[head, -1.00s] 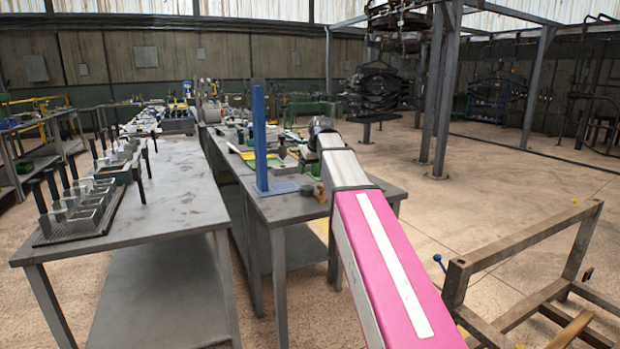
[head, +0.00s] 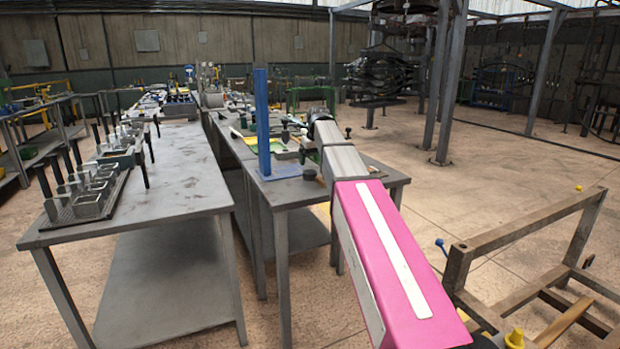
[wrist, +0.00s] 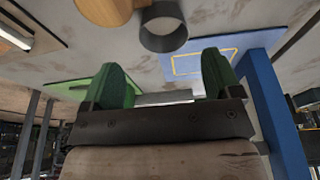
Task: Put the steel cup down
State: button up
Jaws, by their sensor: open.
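A grey, open-topped round cup (wrist: 163,30) stands on the bench top in the wrist view, beyond my fingertips. I take it for the steel cup. A small dark cylinder (head: 309,174) beside the blue post in the head view looks like the same cup. My gripper (wrist: 165,86) is open, its two green fingers wide apart, and the cup is not between them. A pale flat strip (wrist: 165,97) shows in the gap; I cannot tell what it is.
A blue post (head: 262,120) rises from the bench (head: 300,194), close beside my gripper in the wrist view. A yellow-outlined blue plate (wrist: 200,62), a green mat (wrist: 70,90) and a tan round piece (wrist: 105,10) lie near the cup. A metal frame (head: 530,225) stands right.

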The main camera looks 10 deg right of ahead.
aim_at(310, 171)
jog(key=shift+x, duration=3.3)
jog(key=shift+s+a, duration=0.15)
jog(key=c, duration=1.1)
jog(key=shift+o, duration=0.2)
jog(key=shift+r, duration=0.2)
